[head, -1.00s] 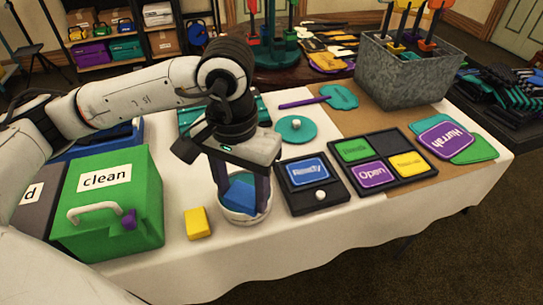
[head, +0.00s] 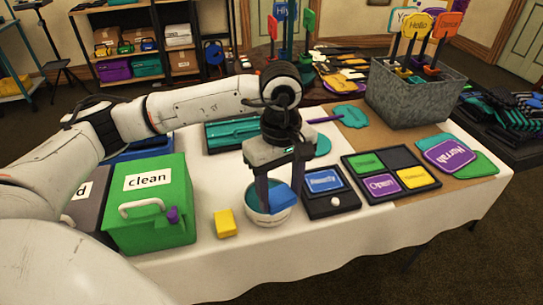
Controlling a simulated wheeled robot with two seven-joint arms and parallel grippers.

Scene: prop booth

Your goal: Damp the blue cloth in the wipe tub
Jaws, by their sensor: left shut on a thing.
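The wipe tub (head: 270,215) is a round white tub standing on the white table, between a yellow block and a dark tray. The blue cloth (head: 281,197) is at the tub's mouth, partly inside it and hidden in part by a finger. My left gripper (head: 270,205) points straight down into the tub and is shut on the blue cloth. The tub's inside is mostly hidden. My right gripper is not in view.
A yellow block (head: 226,224) lies left of the tub. A green "clean" box (head: 150,222) stands farther left. A dark tray with a "Ready" card (head: 324,182) is close on the right. A four-compartment tray (head: 392,177) and a metal bin (head: 413,98) are beyond.

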